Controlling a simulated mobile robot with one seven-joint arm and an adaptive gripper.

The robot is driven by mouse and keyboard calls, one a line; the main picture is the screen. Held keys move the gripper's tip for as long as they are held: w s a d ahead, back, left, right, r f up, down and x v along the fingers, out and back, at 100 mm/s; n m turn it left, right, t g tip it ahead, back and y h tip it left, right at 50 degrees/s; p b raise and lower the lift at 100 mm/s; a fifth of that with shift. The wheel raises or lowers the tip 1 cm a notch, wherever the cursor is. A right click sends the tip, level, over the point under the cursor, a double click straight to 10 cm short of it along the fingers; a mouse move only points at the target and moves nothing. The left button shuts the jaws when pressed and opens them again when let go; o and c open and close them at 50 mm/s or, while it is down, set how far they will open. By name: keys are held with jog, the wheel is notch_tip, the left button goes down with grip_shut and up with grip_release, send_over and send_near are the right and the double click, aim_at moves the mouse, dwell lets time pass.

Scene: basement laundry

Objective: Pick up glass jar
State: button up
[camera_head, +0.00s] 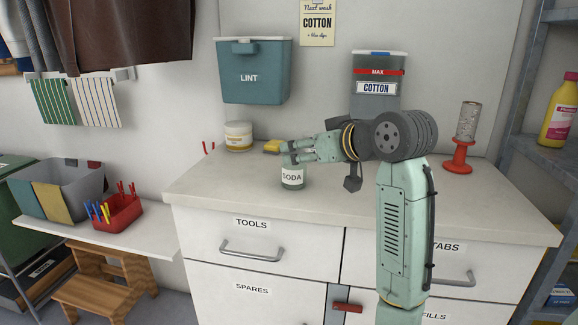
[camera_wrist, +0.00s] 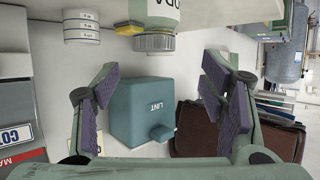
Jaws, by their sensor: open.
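The glass jar (camera_head: 292,179), with a white SODA label, stands upright on the counter. My gripper (camera_head: 290,153) is level with its top in the head view and hides the lid. In the wrist view, which is upside down, the greenish jar (camera_wrist: 165,14) with its grey ribbed lid (camera_wrist: 154,42) is at the top edge. The open fingers (camera_wrist: 158,68) are spread either side of the lid's line in that picture, with nothing between their pads. I cannot tell whether they touch the jar.
The counter (camera_head: 225,185) holds a white tub (camera_head: 238,136), a yellow block (camera_head: 272,146) and a red stand with a speckled cylinder (camera_head: 467,122). A teal LINT bin (camera_head: 253,75) and a COTTON container (camera_head: 376,95) are at the wall behind. The counter's front left is clear.

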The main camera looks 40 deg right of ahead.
aim_at(295, 153)
jog(key=shift+d+f+p+x, duration=0.15)
jog(key=shift+p+x, duration=0.15)
jog(key=shift+x, duration=1.45)
jog(key=shift+d+f+p+x, duration=0.15)
jog(key=shift+p+x, duration=0.1)
jog(key=shift+x, duration=1.45)
jog(key=shift+s, duration=0.1)
jog(key=shift+c, duration=0.6)
jog(key=c, duration=1.2)
jog(key=shift+c, duration=0.2)
